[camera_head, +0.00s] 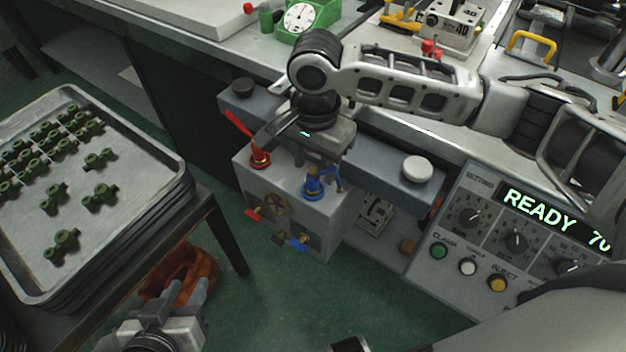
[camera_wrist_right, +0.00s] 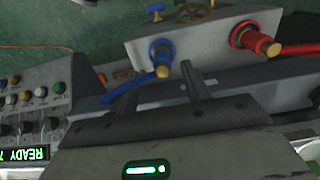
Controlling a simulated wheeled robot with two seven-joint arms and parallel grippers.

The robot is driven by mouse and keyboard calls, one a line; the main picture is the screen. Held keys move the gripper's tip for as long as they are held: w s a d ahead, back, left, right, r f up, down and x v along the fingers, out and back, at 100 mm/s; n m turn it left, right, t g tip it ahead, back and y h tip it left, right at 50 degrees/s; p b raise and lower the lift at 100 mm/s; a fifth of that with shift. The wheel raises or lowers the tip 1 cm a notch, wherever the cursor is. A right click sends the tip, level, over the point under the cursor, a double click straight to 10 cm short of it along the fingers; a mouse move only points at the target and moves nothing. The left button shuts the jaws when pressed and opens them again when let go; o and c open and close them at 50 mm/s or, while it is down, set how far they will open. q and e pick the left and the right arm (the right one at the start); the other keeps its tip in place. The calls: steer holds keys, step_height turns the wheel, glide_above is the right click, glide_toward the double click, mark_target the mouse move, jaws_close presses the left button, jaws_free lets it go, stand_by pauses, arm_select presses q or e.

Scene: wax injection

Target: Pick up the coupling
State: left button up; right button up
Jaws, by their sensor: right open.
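Several green couplings (camera_head: 64,243) lie on the metal tray (camera_head: 150,214) at the left in the head view. Some are spread singly at the near side, and others stand close together toward the far left. My left gripper (camera_head: 187,287) is at the bottom left, below and to the right of the tray. Its two fingers look apart, with no coupling between them. My right gripper (camera_head: 303,160) is open above the grey valve box (camera_head: 290,205). Its fingers (camera_wrist_right: 197,72) also show in the right wrist view, near the red and blue valves, with nothing held.
An orange bin (camera_head: 190,270) stands below the tray's right edge. A panel reading READY (camera_head: 540,209) is at the right. A dial scale (camera_head: 299,17) sits on the back bench.

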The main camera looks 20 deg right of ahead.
mark_target(313, 170)
step_height(313, 170, down, 5)
steer(key=shift+w+a+r+b, duration=0.1)
steer(key=shift+b, duration=0.25)
jaws_close()
steer(key=shift+r, duration=0.1)
